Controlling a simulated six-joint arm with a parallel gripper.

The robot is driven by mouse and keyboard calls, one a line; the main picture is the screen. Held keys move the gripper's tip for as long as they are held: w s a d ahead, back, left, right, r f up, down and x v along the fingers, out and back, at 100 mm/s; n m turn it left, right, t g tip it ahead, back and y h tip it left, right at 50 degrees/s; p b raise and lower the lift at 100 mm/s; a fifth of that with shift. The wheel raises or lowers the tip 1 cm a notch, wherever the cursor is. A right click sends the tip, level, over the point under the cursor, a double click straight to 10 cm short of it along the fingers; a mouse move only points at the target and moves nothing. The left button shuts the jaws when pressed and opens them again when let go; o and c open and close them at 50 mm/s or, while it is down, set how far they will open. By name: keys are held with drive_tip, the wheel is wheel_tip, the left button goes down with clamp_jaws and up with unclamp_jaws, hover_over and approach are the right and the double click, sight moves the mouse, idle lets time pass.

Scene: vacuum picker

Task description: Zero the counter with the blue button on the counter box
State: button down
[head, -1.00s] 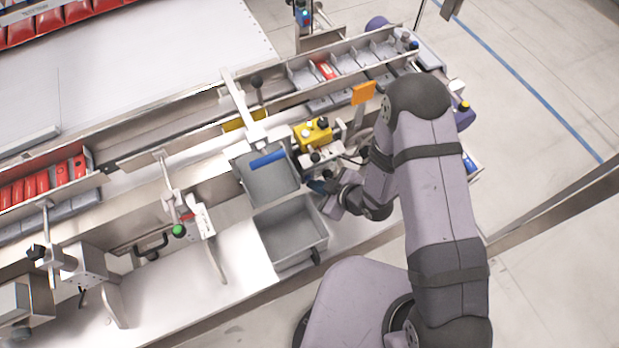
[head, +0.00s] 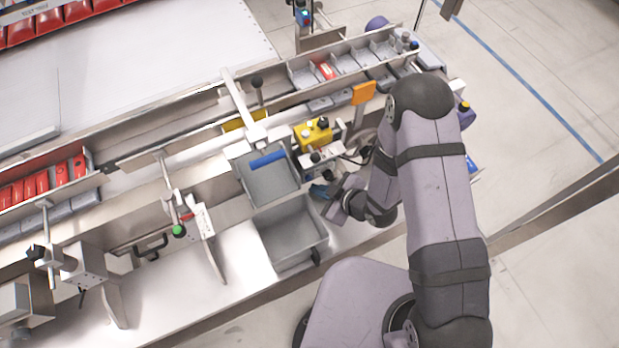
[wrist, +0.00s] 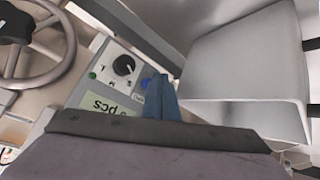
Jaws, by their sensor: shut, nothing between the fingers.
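The counter box (wrist: 118,75) is a grey panel in the wrist view with a black knob (wrist: 123,65), a small green spot and a pale green display (wrist: 108,108) reading "pcs" upside down; I cannot read its digits surely. The blue button (wrist: 147,80) shows partly, right beside my fingertips. My gripper (wrist: 159,80) has blue fingers, closed together and empty. I cannot tell whether they touch the button. In the head view my gripper (head: 320,190) is low beside the grey bins, and the box is too small and covered to make out.
Two grey bins, an upper one (head: 285,187) with a blue strip and a lower one (head: 322,235), stand left of my gripper. A yellow block (head: 313,133) and an orange flag (head: 363,93) stand behind. A handwheel (wrist: 45,75) is at the wrist view's left.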

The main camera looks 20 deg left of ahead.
drive_tip(key=shift+s+d, duration=1.75)
drive_tip(key=shift+d, duration=0.05)
drive_tip(key=w+d+r+m+h, duration=0.3)
drive_tip(key=d+r+m, duration=0.1)
drive_tip(key=d, duration=0.4)
drive_tip(key=w+d+r+m+h, duration=0.3)
drive_tip(key=w+d+r+h, duration=0.1)
drive_tip(key=d, duration=0.4)
drive_tip(key=s+d+r+m+g, duration=0.2)
drive_tip(key=s+d+r+m, duration=0.1)
drive_tip(key=s+r, duration=0.3)
drive_tip(key=s+d+r+m+g+h, duration=0.1)
drive_tip(key=s+d+r+m+g, duration=0.1)
drive_tip(key=s+d+r+m, duration=0.2)
wheel_tip(320, 180, up, 3)
drive_tip(key=shift+s+f+m, duration=0.2)
drive_tip(key=shift+s+m, duration=0.95)
drive_tip(key=shift+m, duration=0.05)
